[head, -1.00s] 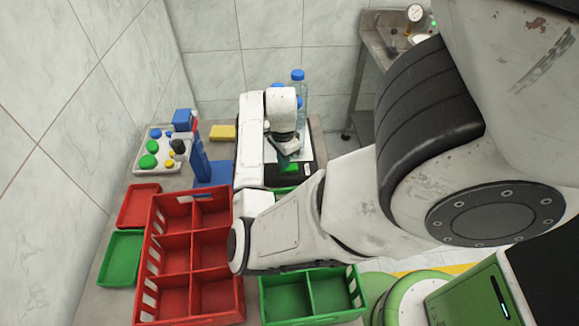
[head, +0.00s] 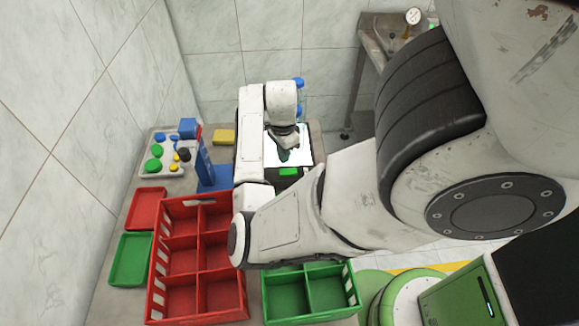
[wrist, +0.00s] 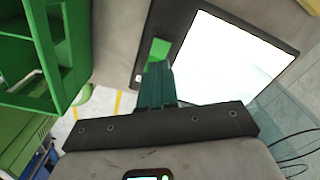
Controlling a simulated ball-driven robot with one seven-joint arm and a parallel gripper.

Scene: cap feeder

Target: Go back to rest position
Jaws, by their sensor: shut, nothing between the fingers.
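My gripper (head: 284,156) hangs over a dark-framed device with a bright white panel (head: 304,146) in the head view. Its dark teal fingers are together and empty. In the wrist view, the closed fingers (wrist: 157,82) point toward the device's green patch (wrist: 159,49), beside the large white panel (wrist: 225,62). The green patch also shows in the head view (head: 289,171), just below my gripper. I cannot tell how high the fingertips are above the device.
A red divided crate (head: 201,242) and a green divided crate (head: 309,292) stand near my arm. Red (head: 146,208) and green (head: 130,259) trays lie left. A button panel (head: 161,171), blue stand (head: 208,173), yellow block (head: 224,137) and blue-capped bottle (head: 299,83) stand farther back.

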